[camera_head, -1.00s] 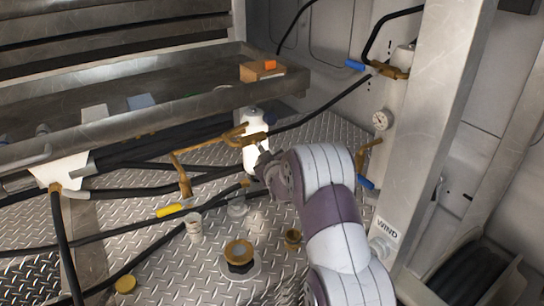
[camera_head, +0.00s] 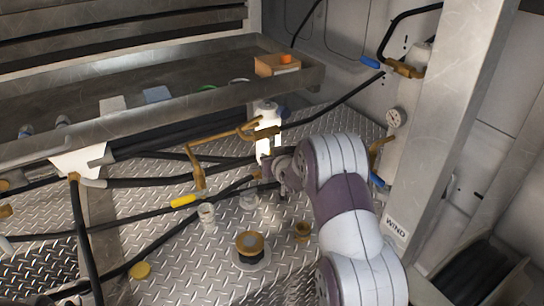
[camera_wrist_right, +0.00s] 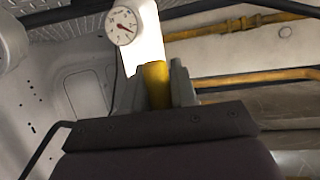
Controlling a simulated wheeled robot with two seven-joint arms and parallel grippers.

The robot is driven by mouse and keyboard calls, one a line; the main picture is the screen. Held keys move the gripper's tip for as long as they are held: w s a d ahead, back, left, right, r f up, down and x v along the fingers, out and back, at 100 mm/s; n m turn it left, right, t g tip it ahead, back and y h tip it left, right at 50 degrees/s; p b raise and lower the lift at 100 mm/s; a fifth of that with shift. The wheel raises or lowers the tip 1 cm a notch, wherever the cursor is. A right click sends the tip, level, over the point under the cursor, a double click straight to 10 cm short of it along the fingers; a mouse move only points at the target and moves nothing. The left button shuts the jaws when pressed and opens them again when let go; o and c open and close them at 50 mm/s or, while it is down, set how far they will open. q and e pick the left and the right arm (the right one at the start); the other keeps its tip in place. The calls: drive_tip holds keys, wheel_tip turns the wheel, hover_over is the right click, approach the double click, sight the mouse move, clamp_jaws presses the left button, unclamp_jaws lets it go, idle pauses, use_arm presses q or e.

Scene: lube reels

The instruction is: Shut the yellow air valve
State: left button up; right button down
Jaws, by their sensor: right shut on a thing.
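My right gripper (camera_head: 268,178) reaches in from the lower right in the head view, beside the lower part of a white cylindrical unit (camera_head: 265,140) on the brass pipe. In the right wrist view the grey fingers (camera_wrist_right: 162,88) are shut around a yellow piece (camera_wrist_right: 156,78), apparently a valve handle; a brightly lit white body and a round gauge (camera_wrist_right: 123,26) are just beyond it. In the head view the fingertips and the held piece are mostly hidden. My left gripper is not in view.
A metal tray (camera_head: 200,78) runs above the pipes. A blue-handled valve (camera_head: 370,62) and a gauge (camera_head: 396,118) are on the right wall, beside a metal post (camera_head: 455,110). Black hoses cross the tread-plate floor, where a brass-capped fitting (camera_head: 250,245) stands.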

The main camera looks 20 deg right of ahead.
drive_tip(key=c, duration=1)
unclamp_jaws()
drive_tip(key=b+v, duration=0.2)
drive_tip(key=v, duration=1)
drive_tip(key=shift+s, duration=0.35)
drive_tip(key=shift+a+r, duration=0.1)
